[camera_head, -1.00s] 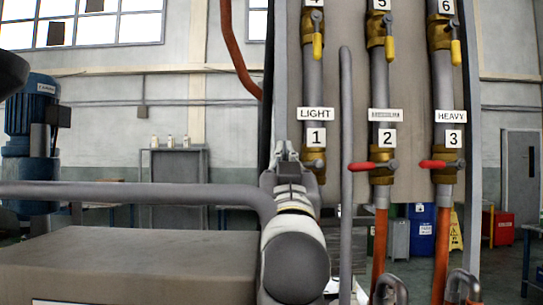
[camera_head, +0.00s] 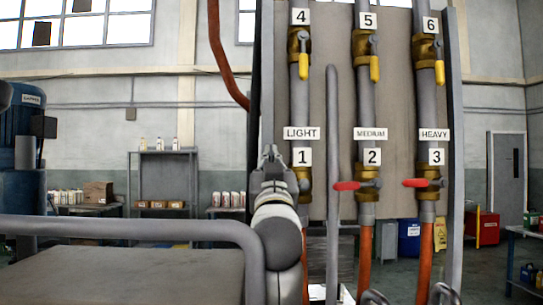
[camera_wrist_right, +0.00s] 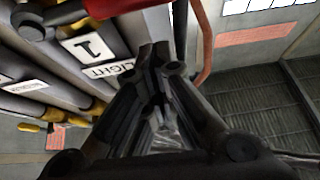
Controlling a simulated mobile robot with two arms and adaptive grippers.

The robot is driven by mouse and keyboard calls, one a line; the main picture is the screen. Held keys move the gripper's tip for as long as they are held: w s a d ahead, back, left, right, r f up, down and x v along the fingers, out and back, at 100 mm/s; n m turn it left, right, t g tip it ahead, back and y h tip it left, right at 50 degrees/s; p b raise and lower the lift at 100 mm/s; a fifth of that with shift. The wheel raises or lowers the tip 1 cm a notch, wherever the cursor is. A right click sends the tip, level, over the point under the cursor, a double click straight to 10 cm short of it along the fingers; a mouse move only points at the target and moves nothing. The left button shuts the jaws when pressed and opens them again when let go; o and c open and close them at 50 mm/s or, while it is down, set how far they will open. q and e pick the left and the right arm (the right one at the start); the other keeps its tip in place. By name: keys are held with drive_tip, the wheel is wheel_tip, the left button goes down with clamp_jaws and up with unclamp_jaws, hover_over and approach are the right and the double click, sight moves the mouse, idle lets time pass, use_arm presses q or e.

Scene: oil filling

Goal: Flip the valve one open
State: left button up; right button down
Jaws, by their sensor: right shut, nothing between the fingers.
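Valve one is the brass fitting (camera_head: 305,180) on the left pipe, below the label 1 (camera_head: 302,156). My right gripper covers part of it in the head view, and its handle is hidden there. In the right wrist view a red handle (camera_wrist_right: 112,7) crosses the top edge beside the label 1 (camera_wrist_right: 88,47). My right gripper (camera_head: 269,155) is shut and empty, just left of valve one. Its fingers point up in the right wrist view (camera_wrist_right: 156,50), with the red handle above them. I cannot tell whether they touch it. My left gripper cannot be made out.
Valves two (camera_head: 366,184) and three (camera_head: 427,182) have red handles pointing left. Yellow-handled valves sit above, such as valve four (camera_head: 300,45). A grey upright tube (camera_head: 332,190) stands in front, right of valve one. A grey rail (camera_head: 130,228) crosses the lower left.

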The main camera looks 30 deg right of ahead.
use_arm(q)
drive_tip(key=shift+s+r, duration=0.2)
drive_tip(key=shift+s, duration=0.5)
use_arm(e)
wheel_tip(320, 180, down, 3)
drive_tip(key=shift+w+d+r, duration=0.1)
drive_tip(key=shift+w, duration=0.05)
use_arm(q)
drive_tip(key=shift+w+r, duration=0.1)
drive_tip(key=shift+w, duration=0.1)
use_arm(e)
drive_tip(key=shift+w, duration=0.1)
